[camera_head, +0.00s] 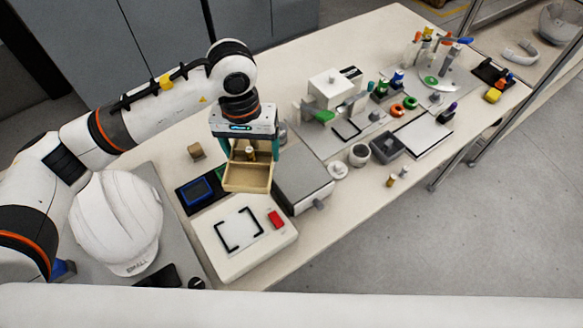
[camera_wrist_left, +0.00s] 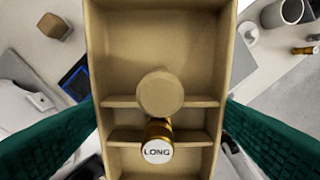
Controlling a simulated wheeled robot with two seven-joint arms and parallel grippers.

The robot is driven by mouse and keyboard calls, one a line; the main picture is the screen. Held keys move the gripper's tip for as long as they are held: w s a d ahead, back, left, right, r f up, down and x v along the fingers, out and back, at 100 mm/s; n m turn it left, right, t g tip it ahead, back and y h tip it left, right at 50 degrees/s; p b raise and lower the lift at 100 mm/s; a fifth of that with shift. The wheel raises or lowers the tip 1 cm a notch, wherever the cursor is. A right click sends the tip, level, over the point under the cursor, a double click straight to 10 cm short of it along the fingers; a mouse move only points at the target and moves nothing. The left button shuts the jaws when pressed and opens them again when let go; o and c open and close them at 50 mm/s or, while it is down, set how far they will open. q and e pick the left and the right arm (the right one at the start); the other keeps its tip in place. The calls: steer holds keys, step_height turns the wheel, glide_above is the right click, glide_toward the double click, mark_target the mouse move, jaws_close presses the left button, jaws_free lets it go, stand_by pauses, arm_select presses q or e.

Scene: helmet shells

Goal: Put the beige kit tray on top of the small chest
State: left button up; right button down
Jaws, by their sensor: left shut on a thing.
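My left gripper (camera_head: 250,158) is shut on the beige kit tray (camera_head: 247,178), with one green finger at each side. In the left wrist view the tray (camera_wrist_left: 158,45) fills the middle, between the fingers. Its dividers form several compartments. A beige round piece (camera_wrist_left: 160,92) and a gold piece with a white end marked LONG (camera_wrist_left: 157,143) stand in it. A low grey box with a handle on its front, seemingly the small chest (camera_head: 302,176), is just right of the tray; its top looks bare. The tray appears above the table, partly overlapping the chest's left edge in view.
A white box with black corner marks and a red block (camera_head: 245,235) is in front. A white helmet shell (camera_head: 117,220) lies left. A blue bin (camera_head: 196,191) and brown block (camera_head: 195,151) are near. Cups (camera_head: 359,154) and fixtures crowd the right.

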arm_select(q)
steer(key=m, duration=0.1)
glide_above(298, 170)
step_height(298, 170, down, 9)
steer(key=p, duration=0.3)
arm_select(e)
steer(key=r, duration=0.1)
steer(key=d+r, duration=0.1)
steer(key=r, duration=0.1)
arm_select(q)
steer(key=shift+f, duration=0.1)
arm_select(e)
steer(key=shift+a, duration=0.1)
arm_select(q)
steer(key=shift+f, duration=0.15)
steer(key=o, duration=0.9)
arm_select(e)
steer(key=shift+a+f, duration=0.1)
steer(key=shift+f, duration=0.05)
